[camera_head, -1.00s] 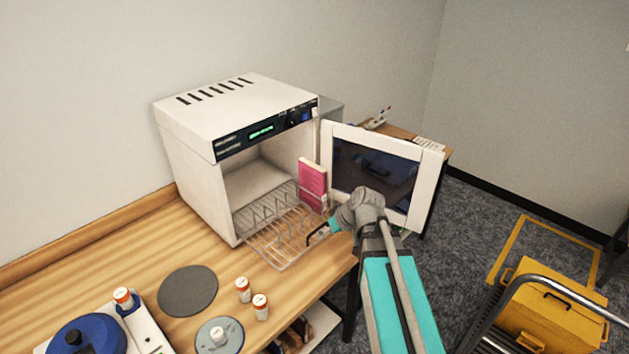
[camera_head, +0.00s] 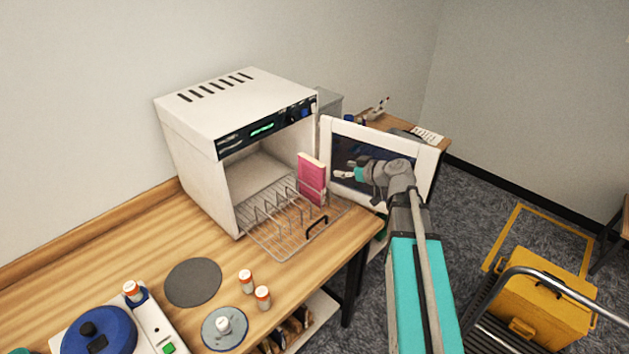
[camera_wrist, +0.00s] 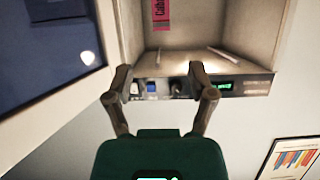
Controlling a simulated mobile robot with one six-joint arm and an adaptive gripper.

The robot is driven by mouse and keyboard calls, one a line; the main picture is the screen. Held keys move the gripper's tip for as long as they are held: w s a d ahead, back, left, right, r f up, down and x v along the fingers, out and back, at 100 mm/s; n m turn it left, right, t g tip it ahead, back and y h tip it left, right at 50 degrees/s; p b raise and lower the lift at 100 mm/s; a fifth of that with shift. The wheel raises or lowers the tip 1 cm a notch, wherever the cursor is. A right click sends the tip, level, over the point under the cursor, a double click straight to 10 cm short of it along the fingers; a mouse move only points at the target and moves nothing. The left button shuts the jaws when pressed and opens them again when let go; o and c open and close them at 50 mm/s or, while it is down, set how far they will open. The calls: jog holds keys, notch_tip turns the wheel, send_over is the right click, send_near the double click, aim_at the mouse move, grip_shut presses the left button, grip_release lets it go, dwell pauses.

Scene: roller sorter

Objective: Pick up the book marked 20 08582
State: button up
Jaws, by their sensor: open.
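A pink book (camera_head: 311,180) stands upright at the right side of the wire rack (camera_head: 262,245), by the opening of the white oven-like cabinet. Part of the pink book (camera_wrist: 161,14) also shows at the top of the wrist view, with dark lettering; I cannot read a number on it. My gripper (camera_head: 343,175) is to the right of the book, in front of the cabinet's open door, apart from the book. In the wrist view my gripper (camera_wrist: 161,72) has its fingers spread with nothing between them, over the control panel (camera_wrist: 200,87).
The open door (camera_head: 427,175) stands close to the right of the book. The rack juts out of the cabinet (camera_head: 190,150) with a dark handle (camera_head: 317,228) in front.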

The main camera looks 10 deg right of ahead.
aim_at(324, 166)
jog(key=shift+b+x, duration=1.65)
jog(key=shift+x, duration=2.65)
jog(key=shift+f, duration=0.1)
jog(key=shift+b+x, duration=1.15)
jog(key=shift+x, duration=1.45)
jog(key=shift+f, duration=0.1)
jog(key=shift+s, duration=0.1)
grip_shut()
